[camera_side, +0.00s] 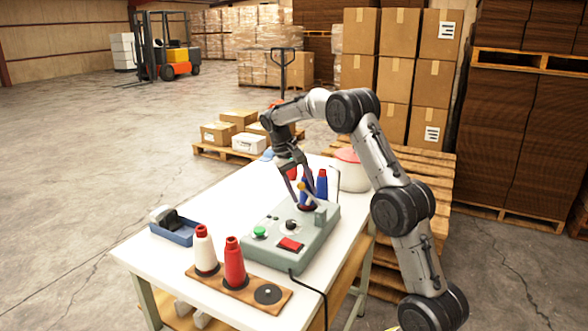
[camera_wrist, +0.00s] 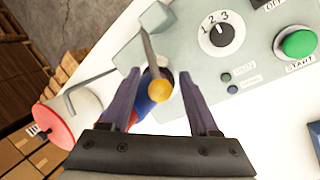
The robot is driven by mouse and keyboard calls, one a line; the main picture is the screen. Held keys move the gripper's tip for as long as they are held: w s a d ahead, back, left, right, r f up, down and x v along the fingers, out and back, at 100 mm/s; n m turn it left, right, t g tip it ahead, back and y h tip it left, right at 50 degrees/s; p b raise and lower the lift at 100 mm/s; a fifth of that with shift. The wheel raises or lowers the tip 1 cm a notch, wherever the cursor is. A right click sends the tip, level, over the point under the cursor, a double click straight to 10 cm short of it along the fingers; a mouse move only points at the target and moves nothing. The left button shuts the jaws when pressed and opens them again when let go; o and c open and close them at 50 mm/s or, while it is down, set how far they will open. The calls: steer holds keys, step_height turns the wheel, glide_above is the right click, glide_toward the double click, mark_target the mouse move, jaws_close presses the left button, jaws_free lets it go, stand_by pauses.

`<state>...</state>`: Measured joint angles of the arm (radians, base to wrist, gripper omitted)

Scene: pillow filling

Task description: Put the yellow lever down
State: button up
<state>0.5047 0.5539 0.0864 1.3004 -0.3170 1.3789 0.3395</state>
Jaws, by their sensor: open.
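The yellow lever has a round yellow knob (camera_wrist: 159,89) on a grey rod, which is hinged at the edge of the grey-green control box (camera_side: 318,232). In the side view the yellow knob (camera_side: 301,186) stands above the box, with the rod raised and tilted. My gripper (camera_wrist: 160,74) is open, with one finger on each side of the knob and visible gaps between in the wrist view. In the side view my gripper (camera_side: 302,194) points down over the lever end of the box.
The box carries a green start button (camera_side: 260,232), a black dial (camera_wrist: 221,34) and a red switch (camera_side: 290,244). White and red cones (camera_side: 235,265) stand in front. A blue tray (camera_side: 176,234) and a white pot (camera_side: 352,178) flank the table.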

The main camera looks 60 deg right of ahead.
steer(key=v, duration=1.2)
steer(key=shift+w+f, duration=0.1)
steer(key=shift+w, duration=0.1)
steer(key=c, duration=0.4)
steer(key=a+f, duration=0.1)
steer(key=w+f+n+t+y, duration=0.1)
steer(key=f, duration=0.1)
steer(key=shift+w+a+t, duration=0.2)
steer(key=shift+a+t, duration=0.1)
steer(key=shift+a, duration=0.1)
steer(key=c, duration=0.5)
steer(key=s+t+y, duration=0.1)
steer(key=s+f+t+y, duration=0.1)
steer(key=shift+s+d+m, duration=0.2)
steer(key=shift+s+m, duration=0.15)
steer(key=shift+m, duration=0.05)
jaws_close()
steer(key=s+d+r+m+t, duration=0.2)
steer(key=s+d+m+t, duration=0.1)
steer(key=s, duration=0.4)
steer(key=s+d+r+m+t, duration=0.2)
steer(key=s+m, duration=0.1)
steer(key=s, duration=0.4)
steer(key=w+f, duration=0.8)
steer(key=shift+a, duration=0.4)
